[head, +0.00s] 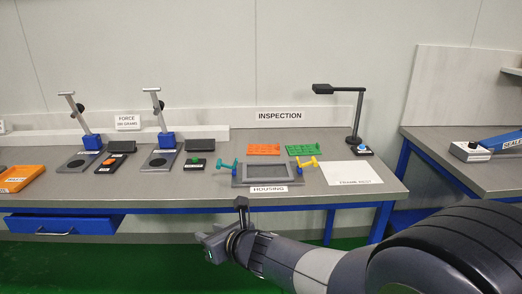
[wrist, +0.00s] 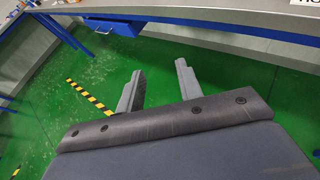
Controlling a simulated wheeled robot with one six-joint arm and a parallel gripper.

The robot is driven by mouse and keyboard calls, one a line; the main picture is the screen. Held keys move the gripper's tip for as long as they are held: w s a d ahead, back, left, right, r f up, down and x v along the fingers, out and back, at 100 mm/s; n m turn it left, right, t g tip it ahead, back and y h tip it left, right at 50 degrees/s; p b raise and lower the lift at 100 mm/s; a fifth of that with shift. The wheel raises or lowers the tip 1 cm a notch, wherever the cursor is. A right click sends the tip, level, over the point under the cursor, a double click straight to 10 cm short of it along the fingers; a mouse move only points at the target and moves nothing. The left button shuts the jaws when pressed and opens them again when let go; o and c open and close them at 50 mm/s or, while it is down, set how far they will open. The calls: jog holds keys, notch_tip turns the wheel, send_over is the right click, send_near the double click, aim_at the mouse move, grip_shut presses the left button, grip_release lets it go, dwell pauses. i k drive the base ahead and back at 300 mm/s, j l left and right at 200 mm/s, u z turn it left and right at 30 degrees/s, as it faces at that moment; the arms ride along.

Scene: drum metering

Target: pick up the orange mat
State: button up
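The orange mat (head: 264,149) lies flat on the workbench, left of a similar green mat (head: 304,147), behind the grey housing frame. My gripper (head: 214,241) hangs in front of the bench's front edge, below the top and well apart from the mat. In the wrist view my gripper (wrist: 158,76) has its two fingers spread with only green floor between them. The wrist view does not show the mat.
The grey housing (head: 266,174) has teal and yellow handles at its sides. A lamp (head: 357,115) stands to the right, near a white sheet (head: 350,172). An orange tray (head: 18,178) and gauge stands are left. A blue drawer (head: 64,224) sticks out below.

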aim_at(252, 148)
jog(key=i+j+z, duration=0.15)
jog(key=i+j, duration=1.05)
jog(key=i+j+z, duration=0.1)
jog(key=z, duration=1.4)
jog(key=i+j, duration=0.05)
jog(key=j, duration=0.05)
